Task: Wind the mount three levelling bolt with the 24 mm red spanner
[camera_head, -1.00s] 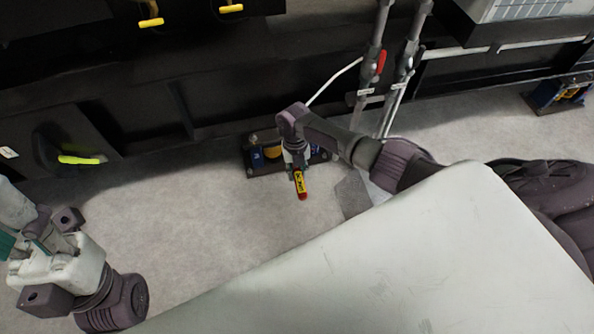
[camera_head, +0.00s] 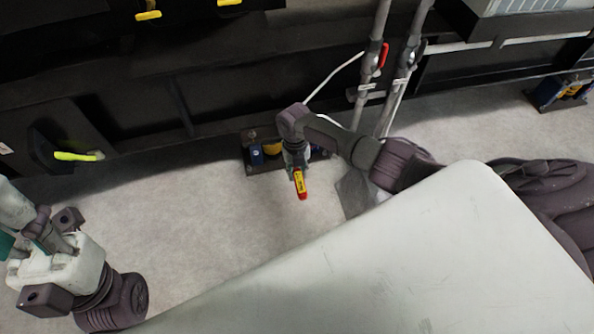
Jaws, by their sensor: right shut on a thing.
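The red spanner (camera_head: 301,187) shows as a short red handle with a yellow label, pointing towards me. My right gripper (camera_head: 297,170) is shut on it, low over the floor in front of a mount (camera_head: 257,157) with blue and yellow parts on a dark base. The spanner's far end and the levelling bolt are hidden behind my right gripper and wrist, so I cannot tell whether they touch. My left arm is at the lower left; its gripper fingertips cannot be made out clearly.
A black genset frame (camera_head: 215,95) runs along the back. Grey pipes (camera_head: 368,75) with a red-handled valve (camera_head: 383,55) stand behind my right arm. Another blue and yellow mount (camera_head: 562,92) is at the far right. The grey floor (camera_head: 190,215) in front is clear.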

